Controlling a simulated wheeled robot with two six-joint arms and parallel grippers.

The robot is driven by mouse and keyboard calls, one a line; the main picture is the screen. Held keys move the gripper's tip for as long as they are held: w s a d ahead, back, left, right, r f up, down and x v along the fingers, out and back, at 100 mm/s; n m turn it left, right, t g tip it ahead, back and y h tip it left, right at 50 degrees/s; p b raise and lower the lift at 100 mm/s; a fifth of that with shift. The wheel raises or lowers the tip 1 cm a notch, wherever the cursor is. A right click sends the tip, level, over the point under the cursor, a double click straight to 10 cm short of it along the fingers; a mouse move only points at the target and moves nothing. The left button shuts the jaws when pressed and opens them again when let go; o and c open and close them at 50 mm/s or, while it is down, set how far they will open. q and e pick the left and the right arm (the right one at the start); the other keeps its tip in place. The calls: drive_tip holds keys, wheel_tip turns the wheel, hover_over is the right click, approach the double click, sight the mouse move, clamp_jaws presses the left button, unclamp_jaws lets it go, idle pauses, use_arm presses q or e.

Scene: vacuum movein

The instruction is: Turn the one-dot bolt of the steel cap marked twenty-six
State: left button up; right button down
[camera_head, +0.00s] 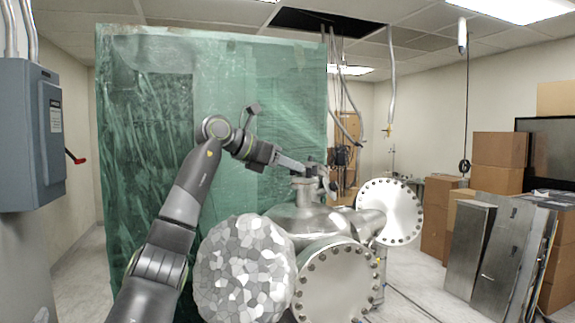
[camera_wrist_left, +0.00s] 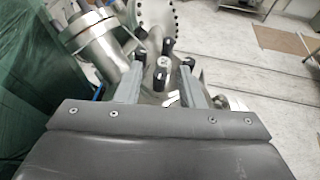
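The steel vacuum vessel (camera_head: 312,220) stands in the middle of the head view, with a large bolted flange (camera_head: 337,287) facing me and another bolted flange (camera_head: 391,212) at right. No number or dot mark is readable, so I cannot tell which cap is marked twenty-six. My left gripper (camera_head: 318,176) is over the small fittings on top of the vessel. In the left wrist view my left gripper (camera_wrist_left: 163,78) has its two fingers apart. A small silver post with a dark end (camera_wrist_left: 162,72) shows between them; contact cannot be told. My right gripper is out of view.
A green plastic curtain (camera_head: 215,130) hangs behind my left arm. A grey electrical box (camera_head: 30,135) is on the left wall. A faceted silver dome (camera_head: 244,270) is at the front. Cardboard boxes (camera_head: 498,150) and metal panels (camera_head: 485,250) stand at right, beyond open floor.

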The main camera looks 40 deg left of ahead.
use_arm(q)
drive_tip(key=b+v, duration=0.2)
drive_tip(key=v, duration=1.5)
drive_tip(key=shift+s+r, duration=0.15)
drive_tip(key=shift+s, duration=0.05)
